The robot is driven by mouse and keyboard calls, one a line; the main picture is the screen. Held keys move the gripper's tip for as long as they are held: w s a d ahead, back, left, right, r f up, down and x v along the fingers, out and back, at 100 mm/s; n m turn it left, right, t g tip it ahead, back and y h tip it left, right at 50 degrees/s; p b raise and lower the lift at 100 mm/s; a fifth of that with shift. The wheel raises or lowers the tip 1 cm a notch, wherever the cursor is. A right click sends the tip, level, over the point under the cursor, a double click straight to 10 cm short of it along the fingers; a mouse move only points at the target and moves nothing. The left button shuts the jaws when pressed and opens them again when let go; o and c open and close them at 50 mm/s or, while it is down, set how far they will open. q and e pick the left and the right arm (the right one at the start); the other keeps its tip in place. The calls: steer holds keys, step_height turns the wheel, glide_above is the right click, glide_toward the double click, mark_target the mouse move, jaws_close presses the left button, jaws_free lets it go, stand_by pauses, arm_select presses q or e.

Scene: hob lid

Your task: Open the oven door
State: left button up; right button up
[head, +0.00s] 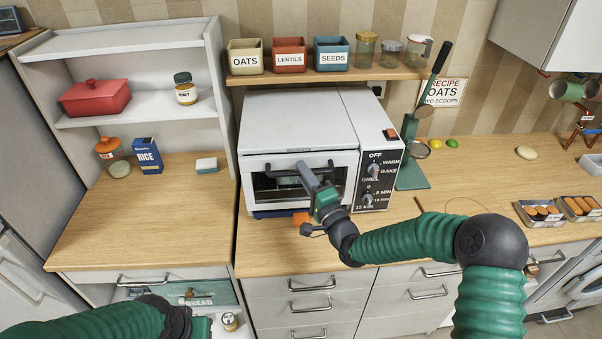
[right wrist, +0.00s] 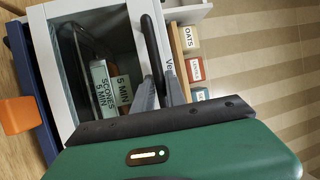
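The white oven (head: 290,118) stands on the counter. Its windowed door (head: 263,185) looks shut, with a dark bar handle (head: 272,174) along its upper part. My right gripper (head: 305,173) is at the door front, at the handle. In the right wrist view the fingers (right wrist: 160,88) lie on either side of the black handle (right wrist: 151,45), with some gap visible, so they look open; contact is unclear. A scones card (right wrist: 101,88) shows behind the door window. My left gripper (head: 200,327) is at the bottom edge, its fingers out of view.
An orange block (head: 300,218) lies on the counter by the oven's front. A blue base (head: 270,213) shows under the oven. A green stand (head: 412,175) is close on the right. A shelf of tins (head: 290,55) is above. Counter left of the oven is mostly clear.

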steer(key=shift+d+f, duration=0.1)
steer(key=shift+d, duration=0.35)
jaws_close()
steer(key=shift+s+a, duration=0.15)
steer(key=shift+a, duration=0.9)
arm_select(q)
steer(key=shift+d+r, duration=0.1)
steer(key=shift+d, duration=0.05)
arm_select(e)
steer(key=shift+d, duration=0.1)
arm_select(q)
steer(key=shift+d, duration=0.15)
